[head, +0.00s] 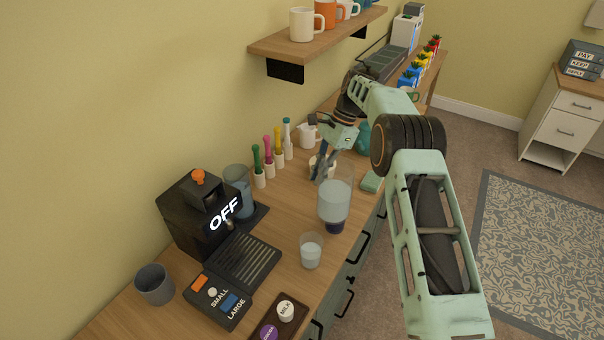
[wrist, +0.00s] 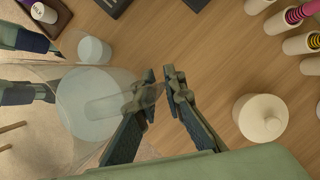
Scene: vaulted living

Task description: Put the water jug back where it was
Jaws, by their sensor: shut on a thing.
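The water jug (head: 334,203) is a clear, tall vessel with pale water in it, upright near the counter's front edge in the head view. In the wrist view the jug (wrist: 85,115) fills the left side. My gripper (head: 321,172) comes in from behind the jug in the head view, and its fingers (wrist: 160,78) are shut on the jug's handle at its side. Whether the jug's base touches the counter is hard to tell. A short glass of water (head: 311,250) stands on the counter in front of the jug; it also shows in the wrist view (wrist: 94,50).
On the wooden counter stand a black coffee machine (head: 195,215) reading OFF, a grey cup (head: 155,284), a button panel (head: 216,299), and a tray (head: 292,327). Colourful-handled tools (head: 268,158) and a white pitcher (head: 309,135) stand along the wall. A shelf (head: 310,45) with mugs hangs above.

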